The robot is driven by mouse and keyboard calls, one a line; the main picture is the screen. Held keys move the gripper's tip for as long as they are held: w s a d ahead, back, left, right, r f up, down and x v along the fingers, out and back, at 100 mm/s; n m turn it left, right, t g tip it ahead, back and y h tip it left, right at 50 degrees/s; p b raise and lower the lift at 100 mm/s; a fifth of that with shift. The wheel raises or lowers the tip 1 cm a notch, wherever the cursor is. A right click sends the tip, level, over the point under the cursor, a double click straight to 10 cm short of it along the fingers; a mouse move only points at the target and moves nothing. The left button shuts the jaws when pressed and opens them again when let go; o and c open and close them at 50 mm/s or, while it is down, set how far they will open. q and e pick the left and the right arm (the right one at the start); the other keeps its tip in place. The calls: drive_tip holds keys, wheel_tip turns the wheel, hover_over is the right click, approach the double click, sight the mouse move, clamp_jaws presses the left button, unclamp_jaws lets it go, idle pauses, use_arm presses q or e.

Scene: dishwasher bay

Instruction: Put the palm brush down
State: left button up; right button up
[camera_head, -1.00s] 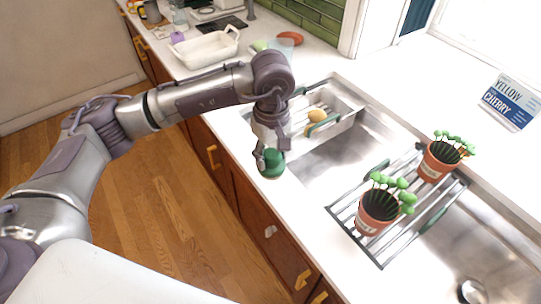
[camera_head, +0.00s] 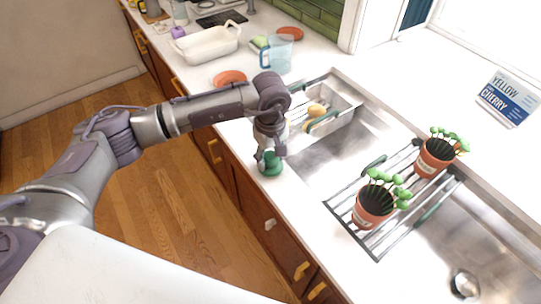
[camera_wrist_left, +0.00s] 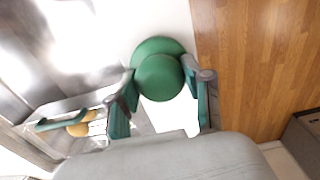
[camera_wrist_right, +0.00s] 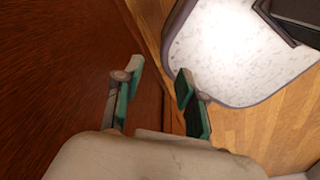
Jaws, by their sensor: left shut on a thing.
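The green palm brush (camera_head: 270,168) is at the front strip of the white counter, beside the sink. My left gripper (camera_head: 268,156) comes down on it from above and is shut on its round knob. In the left wrist view the brush (camera_wrist_left: 158,46) shows as a green disc with a smaller round knob between the fingers of the left gripper (camera_wrist_left: 166,84). I cannot tell whether its underside touches the counter. My right gripper (camera_wrist_right: 158,74) is open and empty, beside dark brown wood; it is not in the head view.
A sink caddy (camera_head: 345,118) with a yellowish item (camera_head: 317,109) is close behind the brush. Two potted plants (camera_head: 374,208) (camera_head: 434,157) stand on a rack over the sink. A white dish (camera_head: 207,43), blue jug (camera_head: 277,54) and orange plate (camera_head: 229,79) are farther back. The counter edge is close.

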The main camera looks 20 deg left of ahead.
sight(271, 155)
use_arm(q)
drive_tip(key=o, duration=1)
drive_tip(key=shift+r+p, duration=0.15)
drive_tip(key=shift+p, duration=0.15)
wheel_tip(271, 155, up, 12)
drive_tip(key=b, duration=0.4)
